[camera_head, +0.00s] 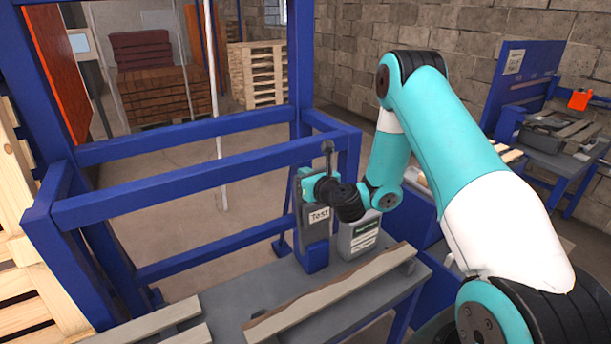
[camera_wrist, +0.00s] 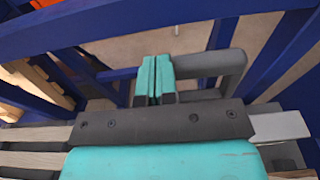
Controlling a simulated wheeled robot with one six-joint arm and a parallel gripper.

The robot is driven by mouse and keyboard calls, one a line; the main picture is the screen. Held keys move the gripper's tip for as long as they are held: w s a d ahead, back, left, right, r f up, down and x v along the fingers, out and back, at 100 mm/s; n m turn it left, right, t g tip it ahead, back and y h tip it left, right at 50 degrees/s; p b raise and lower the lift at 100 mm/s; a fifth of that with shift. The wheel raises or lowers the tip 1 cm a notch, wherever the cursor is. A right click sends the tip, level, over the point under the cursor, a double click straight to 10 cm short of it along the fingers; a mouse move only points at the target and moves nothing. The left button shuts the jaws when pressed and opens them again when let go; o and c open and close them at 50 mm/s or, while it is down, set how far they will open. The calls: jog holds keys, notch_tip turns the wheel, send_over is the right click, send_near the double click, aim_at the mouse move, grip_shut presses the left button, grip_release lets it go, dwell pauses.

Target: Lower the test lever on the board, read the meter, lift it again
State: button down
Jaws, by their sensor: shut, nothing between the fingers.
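The grey board with a "Test" label (camera_head: 319,215) stands upright on the bench, at the middle of the head view. A dark upright piece (camera_head: 328,158), which looks like the lever, rises above it. In the wrist view a grey rounded bar (camera_wrist: 228,63), likely the same lever, lies just right of the fingers; whether they touch it I cannot tell. My gripper (camera_wrist: 155,78) is shut and empty; in the head view it is in front of the board's top (camera_head: 305,180).
Blue frame rails (camera_head: 190,189) enclose the area behind and left of the board. Grey planks (camera_head: 335,290) lie on the bench (camera_head: 240,294) in front. A stack of pallets (camera_head: 257,75) stands behind. Another blue workstation (camera_head: 548,120) is at the right.

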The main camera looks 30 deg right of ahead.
jog(key=shift+w+r, duration=0.15)
jog(key=shift+w, duration=0.2)
jog(key=shift+w+a+r, duration=0.1)
jog(key=s+r+b, duration=0.4)
jog(key=s+r, duration=0.4)
jog(key=s, duration=0.2)
jog(key=shift+s, duration=0.3)
